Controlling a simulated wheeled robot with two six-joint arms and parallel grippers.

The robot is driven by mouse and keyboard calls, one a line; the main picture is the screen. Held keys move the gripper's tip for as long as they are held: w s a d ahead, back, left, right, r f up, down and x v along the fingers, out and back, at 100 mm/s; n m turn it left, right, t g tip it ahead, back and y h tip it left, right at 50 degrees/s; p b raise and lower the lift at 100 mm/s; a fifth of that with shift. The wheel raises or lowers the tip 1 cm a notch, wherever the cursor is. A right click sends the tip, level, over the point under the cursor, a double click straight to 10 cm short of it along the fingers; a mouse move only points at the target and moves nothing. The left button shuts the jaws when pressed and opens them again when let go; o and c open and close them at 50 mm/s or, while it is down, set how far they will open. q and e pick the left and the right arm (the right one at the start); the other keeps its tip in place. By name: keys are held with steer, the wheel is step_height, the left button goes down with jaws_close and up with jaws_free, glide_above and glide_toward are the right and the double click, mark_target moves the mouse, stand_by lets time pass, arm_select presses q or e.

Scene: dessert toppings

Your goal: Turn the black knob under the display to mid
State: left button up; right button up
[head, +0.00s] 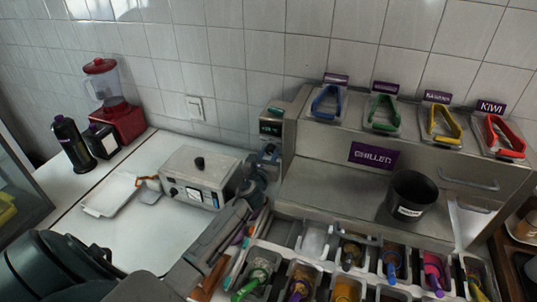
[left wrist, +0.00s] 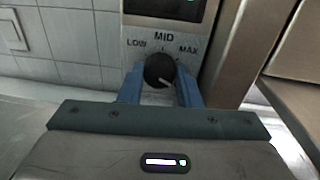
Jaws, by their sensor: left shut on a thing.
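The black knob (left wrist: 159,70) sits under the dark display (left wrist: 171,8) on a grey panel marked LOW, MID and MAX. MID is above the knob, LOW to its left, MAX to its right. A pale mark shows on the knob's lower right part, not towards MID. My left gripper (left wrist: 159,84) has its blue fingers on either side of the knob and is shut on it. In the head view the left gripper (head: 268,157) is up against the panel below the lit display (head: 271,128), and the knob is mostly hidden there. My right gripper is not in view.
The panel stands at the left end of the steel chilled counter (head: 320,187). A grey box with a black knob on top (head: 200,180) stands left of my arm. Topping bins (head: 316,240) lie right of my arm. A black container (head: 411,192) is on the counter.

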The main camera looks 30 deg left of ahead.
arm_select(q)
steer(key=n, duration=0.6)
steer(key=shift+n+g+h+p, duration=0.3)
steer(key=n, duration=0.5)
steer(key=shift+a+h, duration=0.1)
steer(key=shift+h, duration=0.2)
steer(key=n+b, duration=0.1)
steer(key=n, duration=0.3)
steer(key=shift+b, duration=0.3)
steer(key=n+b, duration=0.2)
steer(key=n, duration=0.2)
steer(key=shift+a+n+h, duration=0.1)
steer(key=shift+n+h, duration=0.2)
steer(key=shift+h, duration=0.1)
steer(key=shift+n+b, duration=0.35)
steer(key=shift+n, duration=0.35)
